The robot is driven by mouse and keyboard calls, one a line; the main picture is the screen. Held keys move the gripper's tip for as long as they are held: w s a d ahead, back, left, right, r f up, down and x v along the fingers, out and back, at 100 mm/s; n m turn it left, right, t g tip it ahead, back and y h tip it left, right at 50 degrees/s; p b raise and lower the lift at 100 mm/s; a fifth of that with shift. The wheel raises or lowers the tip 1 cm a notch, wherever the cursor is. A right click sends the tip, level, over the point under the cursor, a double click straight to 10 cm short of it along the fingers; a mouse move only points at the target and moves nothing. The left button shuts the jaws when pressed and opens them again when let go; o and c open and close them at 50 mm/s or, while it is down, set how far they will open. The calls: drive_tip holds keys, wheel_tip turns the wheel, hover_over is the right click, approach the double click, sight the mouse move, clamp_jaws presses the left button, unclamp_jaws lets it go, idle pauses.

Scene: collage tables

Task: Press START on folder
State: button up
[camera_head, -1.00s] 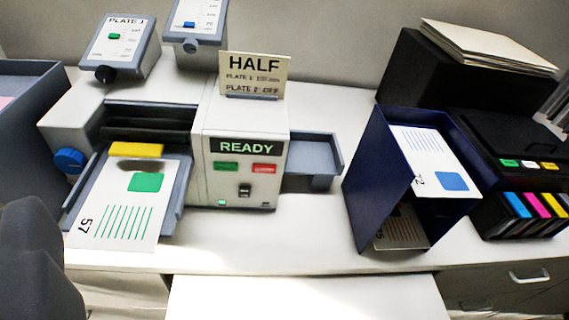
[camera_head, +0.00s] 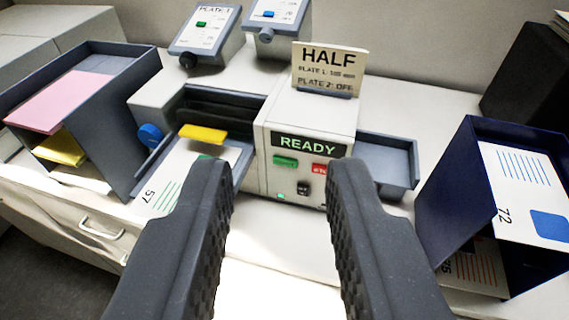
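The folder (camera_head: 310,115) is a pale machine on the counter with a lit READY display (camera_head: 309,147). A black switch (camera_head: 304,188) and a small green light sit lower. A sheet marked 57 (camera_head: 158,190) lies in the left feed tray, under a yellow bar (camera_head: 202,133). My gripper (camera_head: 279,175) is open and empty, its fingers on either side of the front panel in the view. Contact cannot be told.
A HALF sign (camera_head: 328,68) stands on the folder, with two plate dials (camera_head: 205,38) behind. A grey paper rack (camera_head: 120,120) is at left. A blue stand (camera_head: 452,185) with sheets is at right. A grey output tray (camera_head: 388,160) adjoins the folder. Bare white counter shows between folder and stand.

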drive_tip(key=shift+c, duration=0.4)
clamp_jaws()
